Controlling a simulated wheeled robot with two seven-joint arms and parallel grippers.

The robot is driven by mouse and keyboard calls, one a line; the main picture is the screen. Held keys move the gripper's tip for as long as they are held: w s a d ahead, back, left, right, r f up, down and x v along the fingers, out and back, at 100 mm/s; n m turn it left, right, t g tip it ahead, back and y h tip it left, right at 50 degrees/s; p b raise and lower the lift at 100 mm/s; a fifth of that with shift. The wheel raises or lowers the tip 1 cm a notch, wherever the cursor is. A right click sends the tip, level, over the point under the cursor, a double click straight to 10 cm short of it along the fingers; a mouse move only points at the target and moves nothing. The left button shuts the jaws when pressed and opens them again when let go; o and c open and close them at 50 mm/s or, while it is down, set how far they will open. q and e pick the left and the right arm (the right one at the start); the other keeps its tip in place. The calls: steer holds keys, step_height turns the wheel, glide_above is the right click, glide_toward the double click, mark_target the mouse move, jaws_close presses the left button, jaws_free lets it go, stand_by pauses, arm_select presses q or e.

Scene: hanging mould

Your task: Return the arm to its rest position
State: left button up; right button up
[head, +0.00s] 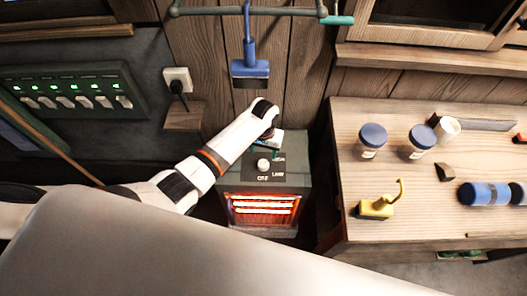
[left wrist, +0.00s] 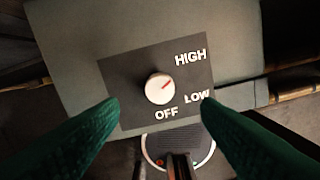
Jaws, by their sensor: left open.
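My left arm (head: 195,175) reaches in from the left in the head view, bent down over the top of a grey heater box (head: 292,180). My left gripper (left wrist: 160,106) is open and empty, with its two green fingers apart in the left wrist view. A round white knob (left wrist: 160,88) on a black plate (left wrist: 120,70) lies just beyond the fingertips, and no contact shows. Its red mark points up and right, toward HIGH. The knob also shows in the head view (head: 263,165). The heater's front bars (head: 262,205) glow orange. My right gripper is not in view.
A blue mould (head: 249,70) hangs from a rail (head: 285,12) above the heater. A wooden bench (head: 340,130) at right holds jars (head: 373,138), a yellow hooked object (head: 376,208) and a blue cylinder (head: 484,193). A switch panel (head: 75,90) and plug (head: 178,82) are at left.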

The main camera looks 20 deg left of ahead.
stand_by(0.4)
arm_select(q)
steer(key=shift+s+d+f, duration=0.1)
steer(key=shift+s+d, duration=0.05)
steer(key=shift+s, duration=0.25)
steer(key=s+a+r+m+t, duration=0.1)
steer(key=s+a+r, duration=0.1)
steer(key=s+r, duration=0.45)
steer(key=s+a+r+m+t, duration=0.1)
steer(key=s+a+r, duration=0.15)
steer(key=s, duration=0.75)
steer(key=s+a+r+t, duration=0.2)
steer(key=s+r, duration=0.3)
steer(key=s, duration=0.4)
step_height(320, 180, down, 31)
steer(key=g+b, duration=0.2)
steer(key=b, duration=0.3)
steer(key=s+a+f+g+b, duration=0.1)
steer(key=s+f+b, duration=0.4)
steer(key=s+f, duration=1.2)
step_height(320, 180, down, 4)
steer(key=shift+s+a+f+m, duration=0.15)
steer(key=shift+a+m, duration=0.25)
steer(key=shift+a, duration=0.3)
